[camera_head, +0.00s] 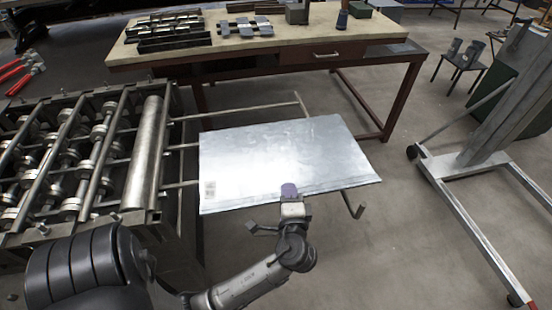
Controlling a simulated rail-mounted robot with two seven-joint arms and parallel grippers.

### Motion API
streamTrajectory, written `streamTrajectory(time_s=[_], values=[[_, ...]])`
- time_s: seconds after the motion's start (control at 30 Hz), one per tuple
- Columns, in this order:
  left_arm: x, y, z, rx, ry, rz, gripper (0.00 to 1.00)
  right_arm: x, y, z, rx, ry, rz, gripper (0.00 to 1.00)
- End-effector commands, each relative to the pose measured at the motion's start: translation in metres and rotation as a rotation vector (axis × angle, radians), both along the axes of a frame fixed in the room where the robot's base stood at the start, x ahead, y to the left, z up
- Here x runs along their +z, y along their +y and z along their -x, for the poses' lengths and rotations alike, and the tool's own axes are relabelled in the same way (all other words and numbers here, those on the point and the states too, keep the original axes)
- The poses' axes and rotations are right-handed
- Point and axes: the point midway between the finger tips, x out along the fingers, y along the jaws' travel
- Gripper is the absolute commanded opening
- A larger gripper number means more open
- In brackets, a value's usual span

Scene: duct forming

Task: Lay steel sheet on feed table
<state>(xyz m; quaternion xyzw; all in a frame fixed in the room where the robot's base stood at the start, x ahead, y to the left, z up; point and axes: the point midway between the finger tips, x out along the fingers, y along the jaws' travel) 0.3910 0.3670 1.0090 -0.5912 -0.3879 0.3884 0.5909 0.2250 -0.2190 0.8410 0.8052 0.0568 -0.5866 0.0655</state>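The steel sheet (270,150) is a flat, shiny rectangle with a small dark mark near its left end. It is spread over the feed table (275,106), an open frame of thin bars beside the roll-forming machine. The bars stick out past the sheet's far side and near right corner. I cannot tell whether the sheet touches all of them. My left gripper (290,193) is at the middle of the sheet's near edge, with its purple-tipped finger over the top face. It appears shut on that edge; the lower finger is hidden. My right gripper is out of view.
The roll-forming machine (147,155), with rows of rollers, stands left of the sheet. A workbench (285,45) with metal parts is behind. A wheeled lift (470,160) stands at right, with its legs along the floor. Floor between sheet and lift is clear.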

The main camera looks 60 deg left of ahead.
Motion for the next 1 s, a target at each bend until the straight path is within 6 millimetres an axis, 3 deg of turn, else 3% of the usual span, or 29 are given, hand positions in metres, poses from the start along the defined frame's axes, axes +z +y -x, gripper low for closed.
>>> streamTrajectory(time_s=[0.17, 0.77, 1.0], values=[[-0.007, 0.013, -0.003, -0.001, -0.001, -0.006, 0.00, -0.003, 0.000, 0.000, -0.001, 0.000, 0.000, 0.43], [-0.069, 0.114, -0.029, 0.001, -0.002, -0.007, 0.00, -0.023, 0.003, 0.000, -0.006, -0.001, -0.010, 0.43], [-0.096, 0.113, -0.029, 0.000, -0.001, -0.004, 0.00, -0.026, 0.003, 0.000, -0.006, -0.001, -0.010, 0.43]])
